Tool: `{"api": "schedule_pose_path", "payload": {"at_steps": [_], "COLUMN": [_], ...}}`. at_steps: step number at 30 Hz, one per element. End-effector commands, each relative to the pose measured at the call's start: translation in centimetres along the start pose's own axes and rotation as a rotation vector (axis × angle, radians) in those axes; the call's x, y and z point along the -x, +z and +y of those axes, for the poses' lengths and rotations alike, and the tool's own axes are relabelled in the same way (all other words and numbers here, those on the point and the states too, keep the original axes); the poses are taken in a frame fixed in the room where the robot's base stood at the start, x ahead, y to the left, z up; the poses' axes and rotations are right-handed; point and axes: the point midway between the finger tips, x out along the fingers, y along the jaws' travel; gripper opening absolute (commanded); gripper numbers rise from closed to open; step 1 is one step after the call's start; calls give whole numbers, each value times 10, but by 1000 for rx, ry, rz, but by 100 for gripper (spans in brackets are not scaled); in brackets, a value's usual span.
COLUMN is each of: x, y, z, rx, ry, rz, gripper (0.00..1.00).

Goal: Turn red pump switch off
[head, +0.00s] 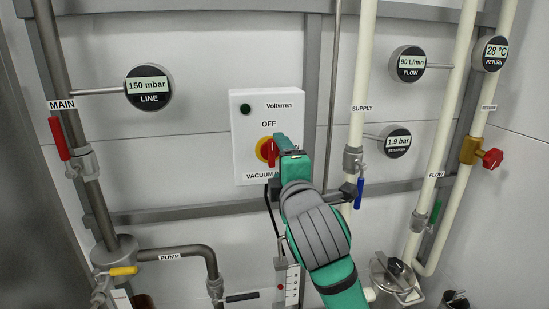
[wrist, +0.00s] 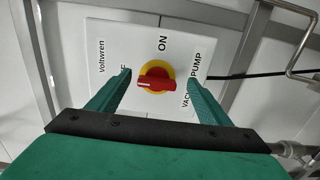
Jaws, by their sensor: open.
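The red pump switch (head: 267,150) is a red knob on a yellow disc on a white box (head: 250,125) with OFF above it and ON to its right. The box is marked VACUUM PUMP. In the wrist view the knob (wrist: 156,81) lies roughly sideways, its small white mark at the left end, on the side of the partly hidden OFF label; ON is above it. My gripper (head: 281,142) is at the box front, covering part of the switch in the head view. In the wrist view my gripper (wrist: 157,77) is open, one finger on each side of the knob, with visible gaps.
A dark green lamp (head: 246,109) sits at the box's upper left. A supply pipe (head: 359,100) with a blue-handled valve (head: 359,192) stands right of the box. A red-handled valve (head: 59,138) is on the main pipe at left. A black cable leaves the box below.

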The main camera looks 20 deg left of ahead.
Motion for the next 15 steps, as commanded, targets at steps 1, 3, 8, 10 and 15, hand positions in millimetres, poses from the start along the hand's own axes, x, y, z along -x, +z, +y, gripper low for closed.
{"api": "schedule_pose_path", "payload": {"at_steps": [1, 3, 8, 10, 15], "x": [10, 23, 53, 65, 83], "y": [-7, -12, -17, -17, -17], "z": [1, 2, 4, 4, 4], "rx": [5, 7, 11, 13, 14], "ry": [5, 9, 14, 16, 18], "rz": [11, 22, 34, 35, 37], "gripper": [72, 72, 72, 72, 72]}}
